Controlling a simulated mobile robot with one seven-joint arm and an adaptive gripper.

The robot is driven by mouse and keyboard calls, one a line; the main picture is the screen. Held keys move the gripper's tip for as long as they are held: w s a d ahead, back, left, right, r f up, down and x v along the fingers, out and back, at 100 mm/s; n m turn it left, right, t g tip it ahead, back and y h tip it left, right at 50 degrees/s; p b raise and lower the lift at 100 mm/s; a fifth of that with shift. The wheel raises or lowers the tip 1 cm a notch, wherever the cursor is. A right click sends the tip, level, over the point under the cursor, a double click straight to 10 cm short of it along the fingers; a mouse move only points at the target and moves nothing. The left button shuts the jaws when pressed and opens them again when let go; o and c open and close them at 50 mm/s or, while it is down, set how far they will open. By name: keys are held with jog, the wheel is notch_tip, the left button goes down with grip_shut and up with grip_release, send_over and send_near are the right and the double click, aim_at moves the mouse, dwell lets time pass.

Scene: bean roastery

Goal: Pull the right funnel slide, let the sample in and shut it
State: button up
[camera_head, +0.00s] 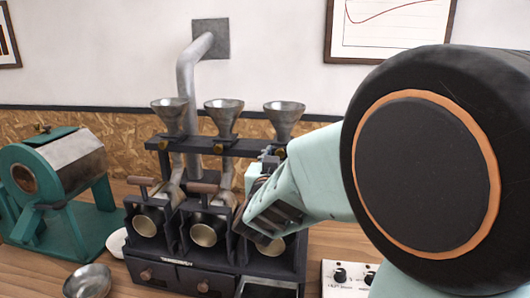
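The right metal funnel (284,118) stands in the dark rack (236,148) of the sample roaster. Just under it, a small brass knob (279,152), seemingly of its slide, shows in part. I cannot tell how far the slide is out. My gripper (254,212) is below the right funnel, in front of the rack's right section, seen from behind and the side. My arm hides much of that section. The fingertips do not show clearly, so I cannot tell whether they touch or hold anything. No sample shows in the funnel from here.
The left funnel (171,115) and middle funnel (223,115) have similar brass knobs. Round metal drums (207,232) sit below. A green roaster (60,180) stands at left, a metal bowl (87,282) at front left. A white control box (345,276) sits at right, partly behind my arm.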

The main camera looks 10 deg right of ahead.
jog(key=shift+c, duration=0.4)
grip_shut()
jog(key=shift+s, duration=0.1)
jog(key=shift+s+a, duration=0.15)
jog(key=shift+s, duration=0.1)
jog(key=shift+v, duration=1.4)
jog(key=shift+o, duration=0.4)
grip_release()
jog(key=shift+w, duration=0.1)
jog(key=shift+w, duration=0.1)
